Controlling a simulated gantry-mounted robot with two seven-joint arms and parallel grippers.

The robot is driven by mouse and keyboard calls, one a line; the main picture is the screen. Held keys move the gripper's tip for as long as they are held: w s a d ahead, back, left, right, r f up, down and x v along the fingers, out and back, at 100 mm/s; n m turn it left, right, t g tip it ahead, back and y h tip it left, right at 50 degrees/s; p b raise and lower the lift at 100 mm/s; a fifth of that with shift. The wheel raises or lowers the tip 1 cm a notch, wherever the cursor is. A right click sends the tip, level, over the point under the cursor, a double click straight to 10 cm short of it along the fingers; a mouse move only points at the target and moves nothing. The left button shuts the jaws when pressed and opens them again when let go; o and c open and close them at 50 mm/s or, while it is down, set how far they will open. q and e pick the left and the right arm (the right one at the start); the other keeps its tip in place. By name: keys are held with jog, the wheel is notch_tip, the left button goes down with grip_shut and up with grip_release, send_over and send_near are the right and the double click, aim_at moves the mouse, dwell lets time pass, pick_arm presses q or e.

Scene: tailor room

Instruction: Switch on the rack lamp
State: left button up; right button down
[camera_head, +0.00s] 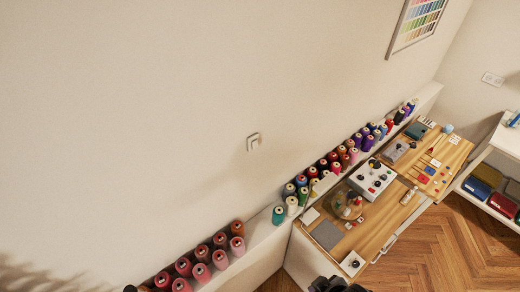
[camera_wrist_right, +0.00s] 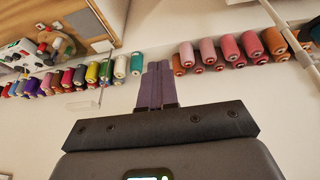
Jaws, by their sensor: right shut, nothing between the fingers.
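No lamp is clearly recognisable in either view. The rack is a long pale ledge with rows of coloured spools. My right gripper (camera_wrist_right: 158,85) is shut and empty in the wrist view, with its dark fingers together in front of the gap between two spool groups. Only a dark part of an arm end shows at the bottom edge of the head view. My left gripper is not identifiable.
A wooden worktable (camera_head: 385,225) with a white control box (camera_head: 371,180) and small tools stands right of the rack. Red and pink spools (camera_head: 202,254) line the ledge at lower left. A thin white rod (camera_wrist_right: 288,32) crosses the wrist view's upper right.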

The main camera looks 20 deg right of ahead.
jog(key=w+a+r+n+t+y+b, duration=0.15)
jog(key=w+n+t+b, duration=0.25)
jog(key=w+n, duration=0.4)
jog(key=w+a+r+n+t+y+b, duration=0.1)
jog(key=w+a+n+t+y+b, duration=0.25)
jog(key=w, duration=0.65)
jog(key=w+d+r+n+t+b, duration=0.3)
jog(key=w+d+r+n+b, duration=0.3)
jog(key=w+d+r, duration=0.3)
notch_tip(320, 180, up, 3)
jog(key=shift+w+d+r+n+t, duration=0.1)
jog(key=shift+w+d+n+t, duration=0.35)
jog(key=shift+n, duration=0.2)
jog(key=p, duration=0.4)
send_near(256, 147)
jog(key=x, duration=0.6)
jog(key=shift+w+a, duration=0.15)
jog(key=shift+w, duration=0.2)
